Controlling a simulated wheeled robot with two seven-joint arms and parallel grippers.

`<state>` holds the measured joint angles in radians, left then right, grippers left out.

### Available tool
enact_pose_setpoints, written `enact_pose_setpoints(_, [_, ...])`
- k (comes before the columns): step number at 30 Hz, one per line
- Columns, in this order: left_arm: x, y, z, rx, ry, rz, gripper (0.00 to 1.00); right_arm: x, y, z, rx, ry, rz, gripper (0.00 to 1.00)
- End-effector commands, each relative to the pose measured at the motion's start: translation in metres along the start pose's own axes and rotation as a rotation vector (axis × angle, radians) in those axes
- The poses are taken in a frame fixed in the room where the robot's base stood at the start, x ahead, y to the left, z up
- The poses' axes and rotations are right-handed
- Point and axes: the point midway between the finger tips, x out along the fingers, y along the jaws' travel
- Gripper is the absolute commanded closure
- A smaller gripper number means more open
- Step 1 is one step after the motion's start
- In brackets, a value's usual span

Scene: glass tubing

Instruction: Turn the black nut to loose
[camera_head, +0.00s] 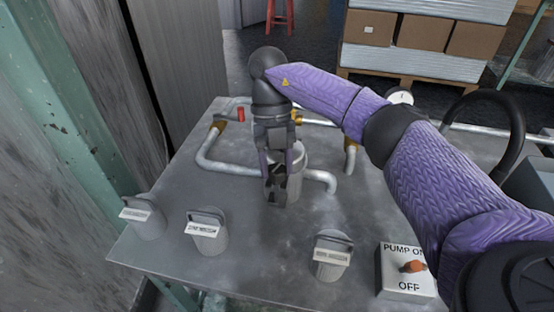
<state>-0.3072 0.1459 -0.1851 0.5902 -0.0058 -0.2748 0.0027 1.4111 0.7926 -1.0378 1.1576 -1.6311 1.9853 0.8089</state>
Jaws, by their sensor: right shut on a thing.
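My right gripper (276,188) points down at the middle of the grey metal table, in front of a grey cylinder (297,160) that joins the piping. Its fingers are shut on a small dark piece at their tips, which looks like the black nut. The gripper hides most of this piece, so its outline and how far it is turned cannot be told. My purple right arm reaches in from the right. My left gripper is not in view.
Three labelled grey canisters (207,235) stand along the table's front. A pump switch box (405,272) with an orange knob is at front right. Silver pipes (228,168) run around the cylinder, with a gauge (400,96) behind. A green post (75,110) rises at left.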

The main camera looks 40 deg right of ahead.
Motion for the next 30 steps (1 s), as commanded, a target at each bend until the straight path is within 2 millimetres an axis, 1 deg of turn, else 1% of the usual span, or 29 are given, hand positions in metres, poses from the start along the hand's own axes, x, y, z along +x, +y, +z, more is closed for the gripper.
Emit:
enact_pose_setpoints(1, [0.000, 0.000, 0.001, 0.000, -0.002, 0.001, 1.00, 0.000, 0.000, 0.000, 0.000, 0.000, 0.001, 0.50])
enact_pose_setpoints(2, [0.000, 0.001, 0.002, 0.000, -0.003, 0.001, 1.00, 0.000, 0.000, 0.000, 0.001, 0.000, 0.001, 0.43])
enact_pose_setpoints(3, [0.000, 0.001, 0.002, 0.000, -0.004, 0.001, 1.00, 0.000, 0.000, 0.000, 0.001, 0.000, 0.001, 0.35])
enact_pose_setpoints(6, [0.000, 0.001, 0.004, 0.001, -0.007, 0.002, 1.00, 0.000, 0.000, 0.000, 0.001, 0.000, 0.001, 0.16])
enact_pose_setpoints(19, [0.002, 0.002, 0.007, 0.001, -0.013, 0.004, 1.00, 0.001, 0.000, 0.001, 0.021, 0.000, 0.008, 0.16])
enact_pose_setpoints(23, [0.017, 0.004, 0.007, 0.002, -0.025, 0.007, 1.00, 0.007, -0.001, 0.003, 0.165, 0.002, 0.068, 0.16])
enact_pose_setpoints(26, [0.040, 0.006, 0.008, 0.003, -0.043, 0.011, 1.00, 0.013, -0.002, 0.006, 0.344, 0.004, 0.140, 0.16])
enact_pose_setpoints(28, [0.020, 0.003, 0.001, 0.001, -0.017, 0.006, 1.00, -0.021, -0.004, -0.003, 0.371, -0.004, 0.159, 0.16])
enact_pose_setpoints(30, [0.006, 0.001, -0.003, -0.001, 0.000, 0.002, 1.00, -0.042, -0.006, -0.006, 0.371, -0.006, 0.161, 0.16])
